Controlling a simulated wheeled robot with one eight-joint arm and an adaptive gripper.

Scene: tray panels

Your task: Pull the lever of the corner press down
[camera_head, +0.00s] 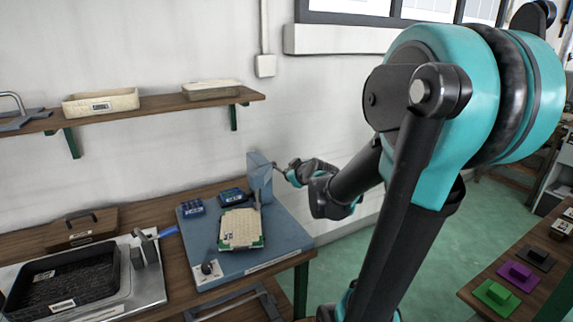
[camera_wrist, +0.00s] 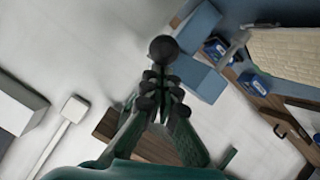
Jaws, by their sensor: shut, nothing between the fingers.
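The corner press (camera_head: 260,180) is a blue-grey upright block at the back right of a blue-grey base plate (camera_head: 201,272). It also shows in the wrist view (camera_wrist: 199,75), right of my fingers. A round black knob (camera_wrist: 163,48), apparently the lever's end, appears just beyond my fingertips in the wrist view; the rest of the lever is hidden. My gripper (camera_head: 284,171) is beside the press's right side; in the wrist view (camera_wrist: 161,80) its fingers are shut and empty. I cannot tell whether they touch the knob. A cream panel with green corners (camera_head: 240,229) lies on the plate.
Two blue bins (camera_head: 191,208) (camera_head: 231,196) stand left of the press. A black tray (camera_head: 70,278) sits left. A wall shelf (camera_head: 160,104) hangs above. Floor right of the bench is open.

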